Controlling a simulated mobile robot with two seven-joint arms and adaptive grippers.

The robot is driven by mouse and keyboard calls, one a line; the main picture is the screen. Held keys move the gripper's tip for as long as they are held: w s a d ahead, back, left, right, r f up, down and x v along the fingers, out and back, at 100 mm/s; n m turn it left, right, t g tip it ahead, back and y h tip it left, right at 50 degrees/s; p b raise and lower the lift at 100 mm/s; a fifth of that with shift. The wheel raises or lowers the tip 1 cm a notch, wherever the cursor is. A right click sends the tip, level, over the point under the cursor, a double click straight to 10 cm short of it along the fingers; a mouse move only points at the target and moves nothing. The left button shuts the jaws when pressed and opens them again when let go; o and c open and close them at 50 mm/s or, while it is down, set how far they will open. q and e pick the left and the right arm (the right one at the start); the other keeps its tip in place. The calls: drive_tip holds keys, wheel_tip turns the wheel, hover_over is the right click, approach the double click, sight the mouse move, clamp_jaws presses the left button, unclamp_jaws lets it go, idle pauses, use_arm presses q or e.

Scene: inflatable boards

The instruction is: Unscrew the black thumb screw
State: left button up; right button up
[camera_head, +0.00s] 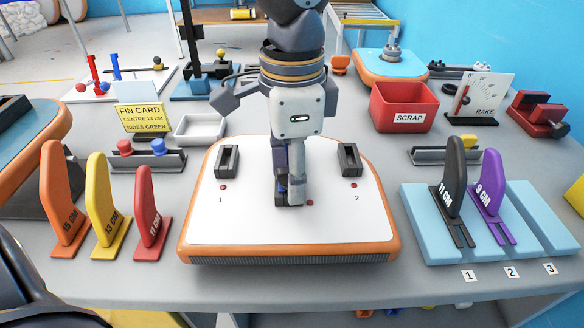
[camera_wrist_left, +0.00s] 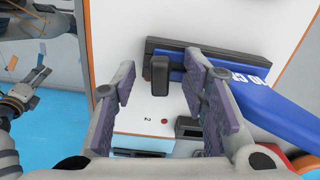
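My left gripper (camera_head: 290,203) points down over the middle of the white board (camera_head: 230,235) with the orange rim. In the left wrist view its purple-padded fingers (camera_wrist_left: 160,90) are open and empty. A black upright knob, which looks like the thumb screw (camera_wrist_left: 160,75), shows between and beyond the fingers, beside a long black fin box (camera_wrist_left: 215,60). A blue fin (camera_wrist_left: 262,104) marked 10 CM stands at that box, to the right. In the head view my gripper hides the screw. A small grey gripper shape at the left wrist view's left edge looks like my right gripper (camera_wrist_left: 36,88); its opening is unclear.
Black side boxes stand on the board at 1 (camera_head: 227,160) and 2 (camera_head: 349,159). Orange, yellow and red fins (camera_head: 145,215) stand left. A blue rack (camera_head: 430,225) with black and purple fins stands right. A red scrap bin (camera_head: 402,108) is behind.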

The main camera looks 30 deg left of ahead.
use_arm(q)
drive_tip(key=shift+r, duration=2.6)
drive_tip(key=m, duration=0.3)
drive_tip(key=shift+d+m, duration=0.1)
drive_tip(key=shift+m, duration=0.2)
drive_tip(key=m, duration=0.3)
drive_tip(key=shift+s+m, duration=0.1)
drive_tip(key=shift+m, duration=0.3)
drive_tip(key=m, duration=0.7)
drive_tip(key=shift+s, duration=0.15)
drive_tip(key=shift+m, duration=0.9)
